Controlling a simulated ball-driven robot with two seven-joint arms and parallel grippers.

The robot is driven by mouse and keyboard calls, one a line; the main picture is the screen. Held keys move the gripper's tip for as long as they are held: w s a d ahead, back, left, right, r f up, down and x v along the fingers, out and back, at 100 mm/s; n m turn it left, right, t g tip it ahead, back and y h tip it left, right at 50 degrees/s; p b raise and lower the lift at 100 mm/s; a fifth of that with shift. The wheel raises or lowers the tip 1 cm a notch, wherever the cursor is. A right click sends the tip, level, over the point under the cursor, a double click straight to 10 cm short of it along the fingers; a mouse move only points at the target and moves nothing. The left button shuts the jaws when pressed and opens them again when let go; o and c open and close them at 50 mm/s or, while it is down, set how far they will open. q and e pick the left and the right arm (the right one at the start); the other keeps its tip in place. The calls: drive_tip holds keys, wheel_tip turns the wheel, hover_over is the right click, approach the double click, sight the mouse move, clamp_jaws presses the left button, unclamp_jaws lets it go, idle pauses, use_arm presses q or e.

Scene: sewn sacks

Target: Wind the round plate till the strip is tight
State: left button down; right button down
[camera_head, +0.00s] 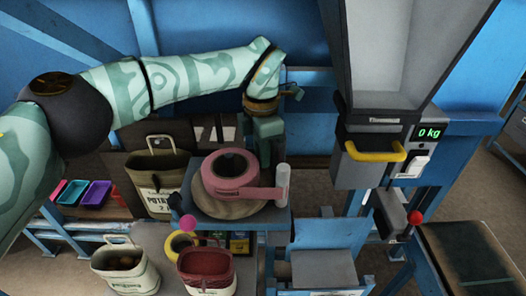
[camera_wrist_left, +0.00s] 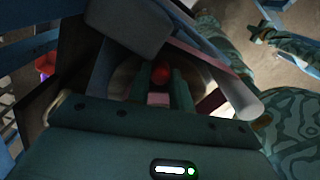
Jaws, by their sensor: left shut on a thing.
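The round plate (camera_head: 226,208) is tan and lies on a blue-grey stand, with a thick pink roll (camera_head: 222,165) on it. A pink strip (camera_head: 258,193) runs from the roll's front to a pale upright post (camera_head: 283,180) at the right. It looks fairly straight, but I cannot tell how tight it is. My left gripper (camera_head: 266,150) reaches down behind the roll. In the left wrist view, its fingers (camera_wrist_left: 160,88) are shut around a red round knob (camera_wrist_left: 160,73). The head view hides that knob behind the roll and gripper. My right gripper is not in view.
A grey hopper (camera_head: 385,160) with a yellow handle stands at right, beside a green "0 kg" display (camera_head: 429,132). An open sack (camera_head: 157,170) stands left of the plate. Two more sacks (camera_head: 125,270) (camera_head: 207,273) stand in front. A pink ball (camera_head: 188,223) is near the plate's front left.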

use_arm(q)
drive_tip(key=shift+w+r, duration=0.1)
drive_tip(key=shift+w, duration=0.05)
idle(0.4)
drive_tip(key=c, duration=1.3)
unclamp_jaws()
drive_tip(key=shift+o, duration=0.2)
wheel_tip(320, 180, up, 12)
